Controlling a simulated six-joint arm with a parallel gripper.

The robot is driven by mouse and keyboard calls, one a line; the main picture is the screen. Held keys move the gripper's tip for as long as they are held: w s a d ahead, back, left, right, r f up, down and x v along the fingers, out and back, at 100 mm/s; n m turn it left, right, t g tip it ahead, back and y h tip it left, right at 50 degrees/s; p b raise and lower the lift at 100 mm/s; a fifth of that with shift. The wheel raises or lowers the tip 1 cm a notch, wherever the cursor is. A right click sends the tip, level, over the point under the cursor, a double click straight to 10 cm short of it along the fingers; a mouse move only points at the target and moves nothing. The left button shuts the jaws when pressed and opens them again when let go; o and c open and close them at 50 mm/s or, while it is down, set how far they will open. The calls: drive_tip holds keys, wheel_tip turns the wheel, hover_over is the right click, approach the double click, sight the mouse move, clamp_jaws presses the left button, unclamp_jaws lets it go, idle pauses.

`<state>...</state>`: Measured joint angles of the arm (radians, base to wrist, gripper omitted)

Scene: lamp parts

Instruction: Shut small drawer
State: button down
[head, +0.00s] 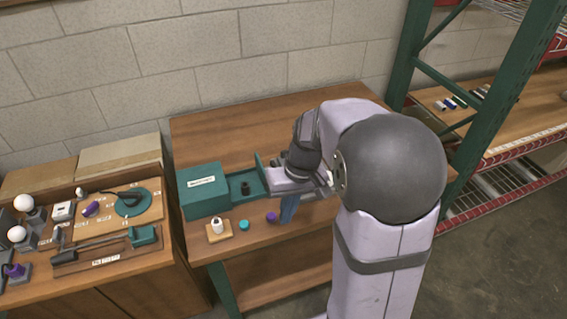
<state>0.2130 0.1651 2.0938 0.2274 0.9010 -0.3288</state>
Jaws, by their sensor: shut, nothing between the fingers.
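The small drawer (247,190) is teal and stands open, pulled out to the right from a teal cabinet (203,190) with a white label on top. A dark cylindrical part stands inside the drawer. Its upright front panel (261,172) is at the right end, beside my wrist.
On the table (215,133), a white part on a small wooden block (219,229), a teal piece (243,225) and a purple piece (271,217) lie in front of the drawer. A bench with lamp parts (85,267) is at left. A green rack post (497,90) stands at right.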

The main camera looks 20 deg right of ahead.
drive_tip(key=w+d+r+n+t+y+b, duration=0.1)
drive_tip(key=w+d+r+n+t+y, duration=0.2)
drive_tip(key=w+d, duration=1.45)
drive_tip(key=shift+m+t+y, duration=0.4)
drive_tip(key=shift+m+t, duration=0.2)
drive_tip(key=shift+m, duration=0.1)
drive_tip(key=p+x, duration=0.1)
drive_tip(key=x, duration=0.2)
drive_tip(key=p+x, duration=0.1)
drive_tip(key=x, duration=0.2)
drive_tip(key=p+x, duration=0.1)
drive_tip(key=x, duration=0.2)
drive_tip(key=shift+w+a, duration=0.15)
drive_tip(key=shift+a, duration=0.4)
drive_tip(key=a+p, duration=0.1)
drive_tip(key=a, duration=0.2)
drive_tip(key=shift+w+f+p, duration=0.2)
drive_tip(key=shift+p, duration=0.2)
drive_tip(key=shift+a, duration=0.5)
drive_tip(key=shift+a+f+p, duration=0.1)
drive_tip(key=shift+f+p, duration=0.05)
drive_tip(key=shift+p, duration=0.15)
drive_tip(key=shift+a, duration=0.15)
